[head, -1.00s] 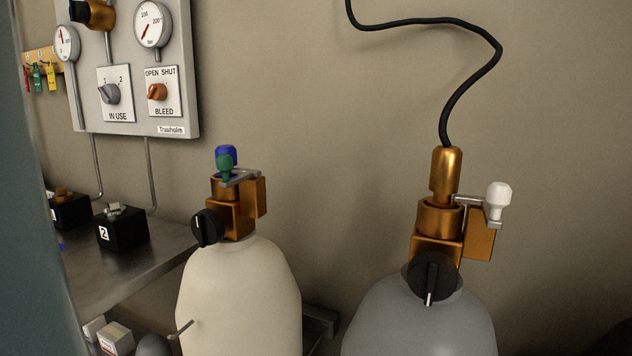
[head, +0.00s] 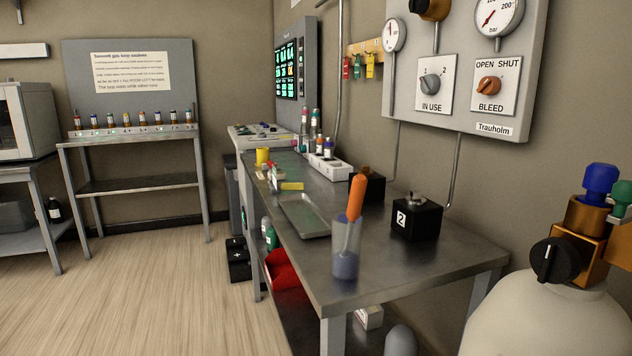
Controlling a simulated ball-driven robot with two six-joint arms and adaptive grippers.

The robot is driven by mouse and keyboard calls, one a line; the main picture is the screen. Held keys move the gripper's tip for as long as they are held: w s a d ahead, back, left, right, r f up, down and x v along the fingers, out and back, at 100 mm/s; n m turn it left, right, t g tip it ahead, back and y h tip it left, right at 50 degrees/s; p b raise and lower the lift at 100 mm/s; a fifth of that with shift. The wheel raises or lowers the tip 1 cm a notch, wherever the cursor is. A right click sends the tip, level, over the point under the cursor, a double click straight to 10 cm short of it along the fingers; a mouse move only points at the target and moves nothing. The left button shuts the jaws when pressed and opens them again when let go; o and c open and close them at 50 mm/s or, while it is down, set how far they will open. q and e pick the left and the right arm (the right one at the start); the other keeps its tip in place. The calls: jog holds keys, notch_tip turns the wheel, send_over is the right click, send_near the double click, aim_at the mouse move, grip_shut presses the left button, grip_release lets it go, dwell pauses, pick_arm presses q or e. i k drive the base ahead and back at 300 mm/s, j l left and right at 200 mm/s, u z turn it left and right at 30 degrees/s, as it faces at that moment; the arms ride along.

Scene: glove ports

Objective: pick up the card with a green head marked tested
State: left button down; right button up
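Several small hanging cards show on a wooden rail (head: 367,47) on the back wall, left of the gauge panel. One is red (head: 346,67), one is green (head: 357,68) and one is yellow (head: 370,67). Any writing on them is too small to read, so I cannot tell which is marked tested. A small yellow flat piece (head: 291,186) lies on the steel bench, with small coloured items behind it that are too small to make out. Neither of my grippers is in view.
The steel bench (head: 385,277) holds a shallow tray (head: 304,216), a clear cup (head: 345,266) with an orange-handled tool, and a black box marked 2 (head: 416,218). A cream cylinder (head: 545,325) stands at the right front. The wooden floor (head: 170,290) at left is clear.

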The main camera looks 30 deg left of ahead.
aim_at(275, 188)
jog(key=u, duration=1.2)
jog(key=i+j+z, duration=0.25)
jog(key=i+j, duration=0.35)
